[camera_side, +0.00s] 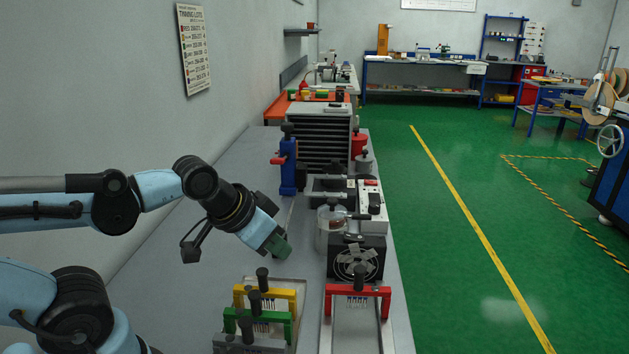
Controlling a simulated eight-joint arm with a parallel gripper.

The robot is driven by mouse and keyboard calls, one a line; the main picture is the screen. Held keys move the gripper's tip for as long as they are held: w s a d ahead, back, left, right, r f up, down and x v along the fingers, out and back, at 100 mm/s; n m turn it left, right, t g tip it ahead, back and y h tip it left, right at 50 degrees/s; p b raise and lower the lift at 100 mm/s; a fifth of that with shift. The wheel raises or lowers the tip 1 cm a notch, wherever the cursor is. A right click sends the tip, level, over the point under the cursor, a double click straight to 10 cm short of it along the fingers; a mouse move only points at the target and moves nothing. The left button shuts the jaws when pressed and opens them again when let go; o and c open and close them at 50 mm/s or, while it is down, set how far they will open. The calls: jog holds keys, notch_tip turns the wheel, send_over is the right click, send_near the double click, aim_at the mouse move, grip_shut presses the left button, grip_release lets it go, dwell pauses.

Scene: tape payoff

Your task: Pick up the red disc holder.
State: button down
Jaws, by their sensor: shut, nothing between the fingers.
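The red disc holder seems to be the red bridge-shaped bracket (357,290) with a black knob, standing on a pale plate at the front right of the bench. No disc can be made out in it. My gripper (283,250) is shut and empty. It hangs above the bench, up and to the left of the red holder in the picture, clearly apart from it. The fingertips are small and dark here.
A yellow holder (265,291) and a green holder (258,316) stand left of the red one. A black fan unit (357,262) is just behind it, with a glass jar (327,225) beyond. A blue stand (287,168) is farther back. The bench (210,262) is bare at left.

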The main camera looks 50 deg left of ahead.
jog(key=c, duration=0.9)
grip_release()
jog(key=shift+c, duration=0.2)
notch_tip(320, 180, up, 7)
jog(key=g, duration=0.7)
send_over(360, 268)
jog(key=f, duration=0.7)
jog(key=shift+s+d, duration=0.1)
jog(key=shift+d, duration=0.2)
jog(key=shift+a+f, duration=0.15)
jog(key=shift+f, duration=1.2)
jog(key=shift+a+f, duration=0.1)
jog(key=shift+f, duration=1.25)
